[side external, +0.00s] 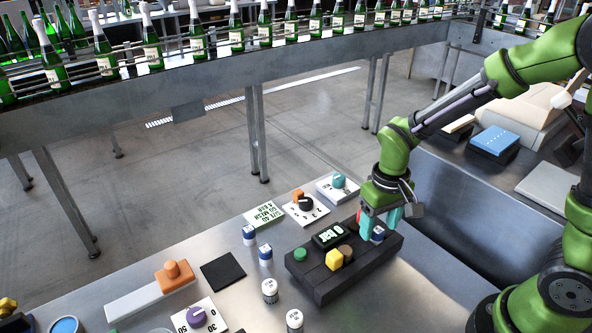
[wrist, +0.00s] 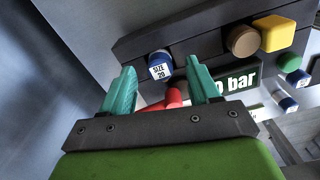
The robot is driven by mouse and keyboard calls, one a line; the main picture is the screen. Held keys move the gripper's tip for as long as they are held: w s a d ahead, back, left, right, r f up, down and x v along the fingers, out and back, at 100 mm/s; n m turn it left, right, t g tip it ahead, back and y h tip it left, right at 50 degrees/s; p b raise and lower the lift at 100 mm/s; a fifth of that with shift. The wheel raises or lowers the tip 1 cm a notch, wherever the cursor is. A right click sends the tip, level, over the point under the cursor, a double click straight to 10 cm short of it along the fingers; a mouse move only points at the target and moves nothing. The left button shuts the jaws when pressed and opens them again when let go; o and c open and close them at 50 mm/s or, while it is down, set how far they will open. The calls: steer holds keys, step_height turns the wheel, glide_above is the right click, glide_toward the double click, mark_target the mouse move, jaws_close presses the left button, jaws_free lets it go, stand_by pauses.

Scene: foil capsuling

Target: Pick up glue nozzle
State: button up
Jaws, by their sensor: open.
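My gripper (side external: 380,217) has teal fingers, which stand apart over the right end of a black block. In the wrist view the gripper (wrist: 160,92) is open. A small blue and white piece (wrist: 160,66) marked "SIZE 20" is seated on the block, beyond the fingertips and between them in the picture. It also shows below the fingers in the side view (side external: 378,233). A red piece (wrist: 173,97) shows between the fingers, partly hidden by the gripper body. I cannot tell which piece is the glue nozzle, or whether the fingers touch anything.
The black block (side external: 312,283) carries a yellow knob (side external: 334,259), a brown knob (side external: 346,252), a green button (side external: 300,254) and a display (side external: 327,236). Small blue and white pieces (side external: 265,254) stand left of it. A bottle conveyor (side external: 300,57) runs behind. The table's right front is clear.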

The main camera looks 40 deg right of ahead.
steer(key=shift+f, duration=0.65)
jaws_close()
steer(key=shift+r, duration=0.1)
